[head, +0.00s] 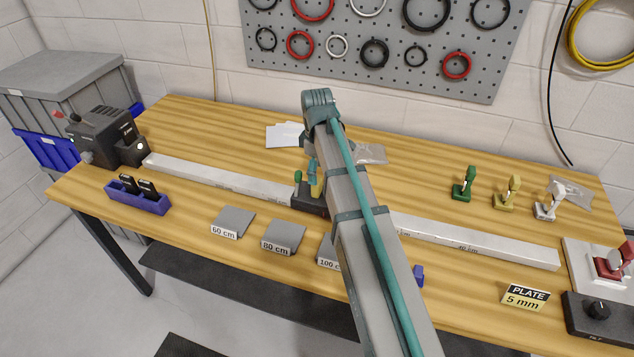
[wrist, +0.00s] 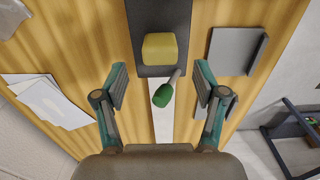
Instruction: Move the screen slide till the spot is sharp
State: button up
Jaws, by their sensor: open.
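A slide with a dark base (head: 309,200), a yellow block and a green knob (head: 298,176) sits on the long pale rail (head: 220,180), partly behind my arm. In the wrist view the yellow block (wrist: 160,48) stands on the dark base (wrist: 150,15), and the green knob (wrist: 161,96) on a short stem leans toward me. My gripper (wrist: 163,78) is open, with one finger on each side of the knob's stem and apart from it. I cannot tell whether this slide is the screen slide. No light spot can be made out.
A dark lamp box (head: 98,135) stands at the rail's left end. Grey distance blocks (head: 283,236) lie in front of the rail. Green (head: 464,183), yellow (head: 508,192) and white (head: 548,202) holders stand behind it. A red clamp (head: 612,264) and a "PLATE 5 mm" sign (head: 525,297) are at right.

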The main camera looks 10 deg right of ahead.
jog(key=shift+f+p, duration=0.7)
jog(key=shift+f, duration=2.35)
